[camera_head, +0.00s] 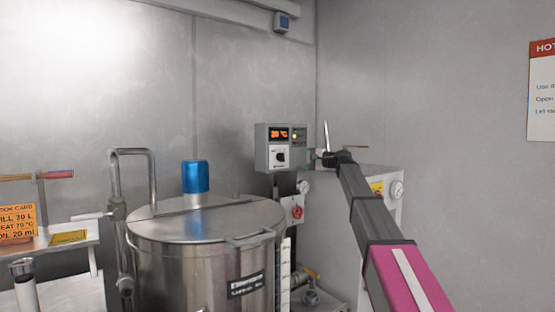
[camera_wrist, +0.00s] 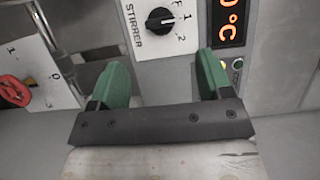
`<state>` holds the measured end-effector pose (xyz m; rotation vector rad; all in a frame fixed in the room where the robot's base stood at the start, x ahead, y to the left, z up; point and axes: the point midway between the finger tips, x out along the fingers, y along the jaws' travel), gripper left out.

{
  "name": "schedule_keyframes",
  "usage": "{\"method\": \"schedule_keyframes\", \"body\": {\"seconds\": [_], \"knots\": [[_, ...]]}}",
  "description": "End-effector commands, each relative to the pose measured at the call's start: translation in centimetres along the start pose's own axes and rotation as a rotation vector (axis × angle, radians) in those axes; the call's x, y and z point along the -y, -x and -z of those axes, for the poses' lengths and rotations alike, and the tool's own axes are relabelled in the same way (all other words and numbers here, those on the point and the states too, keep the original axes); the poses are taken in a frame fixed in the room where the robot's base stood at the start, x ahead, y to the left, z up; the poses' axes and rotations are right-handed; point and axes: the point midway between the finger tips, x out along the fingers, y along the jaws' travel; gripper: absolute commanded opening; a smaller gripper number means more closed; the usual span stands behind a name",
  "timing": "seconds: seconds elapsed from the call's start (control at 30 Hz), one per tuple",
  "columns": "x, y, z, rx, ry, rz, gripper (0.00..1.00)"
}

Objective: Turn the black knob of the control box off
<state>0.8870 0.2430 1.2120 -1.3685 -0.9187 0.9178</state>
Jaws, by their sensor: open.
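The grey control box (camera_head: 262,148) is on the back wall above the steel vessel, with an orange display. Its black knob (camera_head: 281,157) sits on a white panel below the display. In the wrist view the black knob (camera_wrist: 160,20) is beside the word STIRRER, and its white mark appears to point towards the 1. My gripper (camera_wrist: 162,77) has two green fingers spread apart with nothing between them. The knob lies beyond the fingertips, roughly between them, apart from both. In the head view my gripper (camera_head: 325,158) is at the right side of the box, its fingers barely visible.
A red switch (camera_wrist: 14,91) on a white plate is at left in the wrist view.

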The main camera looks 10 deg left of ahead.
Motion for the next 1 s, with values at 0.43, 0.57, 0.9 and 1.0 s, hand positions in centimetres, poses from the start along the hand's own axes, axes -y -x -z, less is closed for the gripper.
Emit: {"method": "schedule_keyframes", "body": {"seconds": [0.43, 0.57, 0.9, 1.0], "knots": [[0.0, -6.9, 0.2, 0.001, 0.000, -0.001, 0.72], [0.0, -8.8, 0.1, 0.001, 0.000, -0.001, 0.72], [-0.1, -10.6, 0.0, 0.000, 0.000, -0.001, 0.72], [-0.1, -10.6, 0.0, 0.000, 0.000, -0.001, 0.72]]}}
